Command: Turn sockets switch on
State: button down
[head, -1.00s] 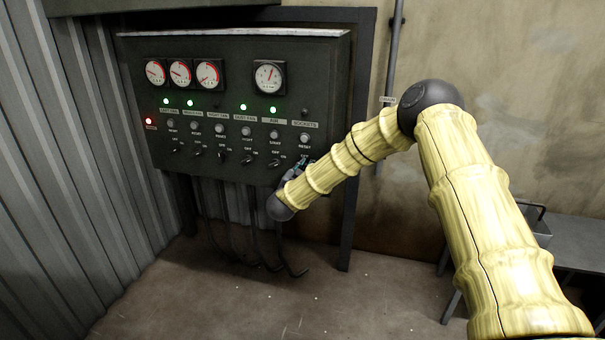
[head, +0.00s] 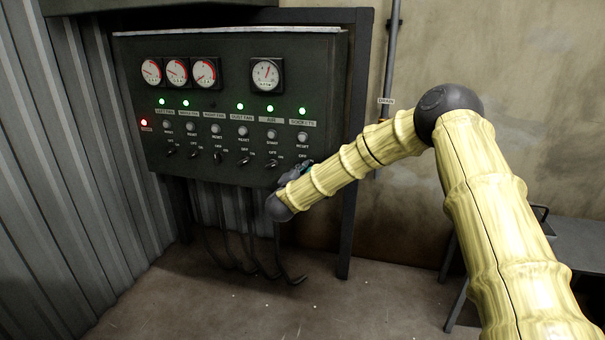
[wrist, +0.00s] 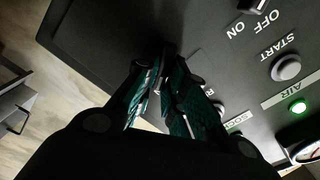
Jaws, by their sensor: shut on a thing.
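The dark control panel (head: 130,80) hangs on the wall. Its rightmost column has the SOCKETS label (head: 303,123), with a lit green lamp (head: 302,111) above it and a pale RESET button (head: 302,137) below. My gripper (head: 301,172) is at the bottom of this column, partly hidden by my arm. In the wrist view, the teal-padded fingers of my gripper (wrist: 166,62) are shut on the sockets switch, a small dark knob (wrist: 168,48) mostly hidden between the tips. The sockets button (wrist: 218,107) lies just right of the fingers.
The air switch (head: 272,163) is close by on the left, with more switches in the same row. Cables (head: 250,240) hang under the panel. A corrugated wall (head: 60,190) stands at left and a grey table (head: 575,245) at right. The floor between is mostly clear.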

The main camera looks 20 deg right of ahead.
jog(key=shift+w+d+r, duration=0.1)
jog(key=shift+d+r, duration=0.05)
jog(key=c, duration=1.5)
grip_release()
jog(key=v, duration=1.2)
